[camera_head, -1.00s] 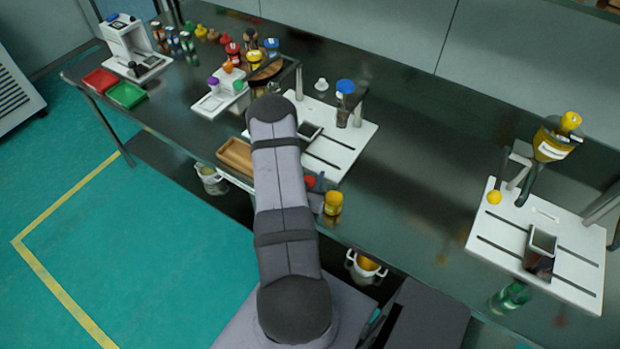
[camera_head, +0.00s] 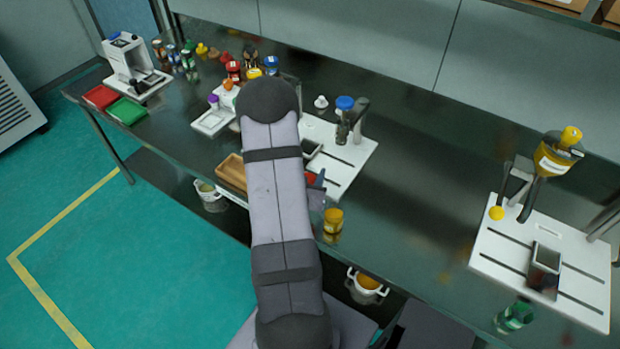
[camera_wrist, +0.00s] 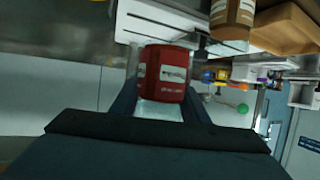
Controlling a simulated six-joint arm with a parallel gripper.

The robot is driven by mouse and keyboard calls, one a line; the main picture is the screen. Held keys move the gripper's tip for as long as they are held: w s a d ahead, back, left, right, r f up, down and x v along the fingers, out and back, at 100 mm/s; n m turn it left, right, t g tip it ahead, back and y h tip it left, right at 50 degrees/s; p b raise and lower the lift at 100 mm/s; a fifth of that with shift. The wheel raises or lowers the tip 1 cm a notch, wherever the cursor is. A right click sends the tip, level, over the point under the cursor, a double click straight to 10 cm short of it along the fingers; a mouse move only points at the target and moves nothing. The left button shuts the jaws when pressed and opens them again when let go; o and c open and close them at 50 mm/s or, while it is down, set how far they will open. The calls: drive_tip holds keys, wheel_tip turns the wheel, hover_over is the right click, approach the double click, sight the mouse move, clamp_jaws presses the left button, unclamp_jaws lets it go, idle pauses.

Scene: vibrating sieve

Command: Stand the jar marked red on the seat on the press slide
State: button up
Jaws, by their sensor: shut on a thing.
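In the wrist view, a jar with a red wrap and a white label (camera_wrist: 165,72) sits between the two dark fingers of my gripper (camera_wrist: 163,95), which is shut on it. Its lower part looks clear or pale. In the head view my arm hides most of the gripper; a bit of red (camera_head: 310,179) and a dark finger-like part show at the arm's right edge. A white upright device with a dark round part at its base (camera_head: 125,60) stands at the far left of the bench; I cannot tell whether it is the press.
A wooden tray (camera_head: 231,172) and an amber jar (camera_head: 333,220) are near the front edge. A yellow hopper station (camera_head: 555,155) stands right. Red (camera_head: 101,97) and green (camera_head: 127,111) trays lie left. The bench's middle right is clear.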

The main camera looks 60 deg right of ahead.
drive_tip(key=w+d+r+m+g+b, duration=0.3)
drive_tip(key=w+d+r+b, duration=0.3)
drive_tip(key=d+r, duration=0.75)
drive_tip(key=m+g+b, duration=0.1)
drive_tip(key=g+b, duration=0.1)
drive_tip(key=b, duration=0.5)
hover_over(312, 142)
wheel_tip(312, 142, down, 10)
drive_tip(key=shift+h, duration=0.3)
drive_tip(key=shift+s+f+b, duration=0.15)
drive_tip(key=shift+f+b, duration=0.15)
drive_tip(key=shift+f, duration=4.9)
drive_tip(key=shift+f, duration=0.1)
drive_tip(key=o, duration=1.2)
drive_tip(key=shift+c, duration=0.2)
